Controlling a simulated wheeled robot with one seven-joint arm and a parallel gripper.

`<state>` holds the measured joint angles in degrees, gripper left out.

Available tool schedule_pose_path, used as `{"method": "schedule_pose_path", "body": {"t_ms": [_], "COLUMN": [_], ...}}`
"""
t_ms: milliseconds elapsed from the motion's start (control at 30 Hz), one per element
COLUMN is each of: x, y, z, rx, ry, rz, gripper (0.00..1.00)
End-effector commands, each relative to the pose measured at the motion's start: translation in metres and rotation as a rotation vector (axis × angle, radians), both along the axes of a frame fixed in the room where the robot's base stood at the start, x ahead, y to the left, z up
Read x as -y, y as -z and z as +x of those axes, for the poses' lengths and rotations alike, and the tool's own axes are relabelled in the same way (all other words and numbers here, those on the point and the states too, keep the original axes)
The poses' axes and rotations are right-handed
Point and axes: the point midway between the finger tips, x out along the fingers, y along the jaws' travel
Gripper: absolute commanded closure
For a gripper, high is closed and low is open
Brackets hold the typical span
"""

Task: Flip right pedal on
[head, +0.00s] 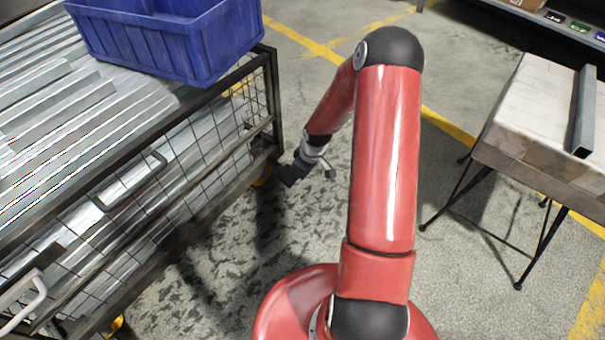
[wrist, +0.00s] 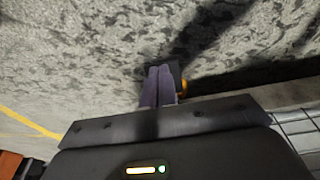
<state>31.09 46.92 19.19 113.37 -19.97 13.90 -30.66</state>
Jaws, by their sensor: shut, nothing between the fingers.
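The wire-mesh cart (head: 275,100) stands at the left in the head view.
A blue crate (head: 165,40) rests on metal profiles (head: 60,110) in the cart. Another orange caster part (head: 117,324) shows at lower left. A folding-leg table (head: 540,160) with a metal bar (head: 584,110) stands at right.

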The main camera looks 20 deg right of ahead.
Motion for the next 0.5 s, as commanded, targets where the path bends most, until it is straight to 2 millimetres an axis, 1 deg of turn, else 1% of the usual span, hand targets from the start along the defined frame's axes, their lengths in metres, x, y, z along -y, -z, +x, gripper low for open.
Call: {"method": "schedule_pose_path", "body": {"t_ms": [33, 200, 333, 500], "x": [0.006, 0.021, 0.029, 0.033], "y": [-0.010, -0.030, -0.040, -0.045], "z": [-0.010, -0.035, -0.048, -0.055], "rx": [0.000, 0.000, 0.000, 0.000], "ry": [0.002, 0.003, 0.002, 0.000], "rz": [0.000, 0.001, 0.000, 0.001], "gripper": [1.00, 1.00, 1.00, 1.00]}}
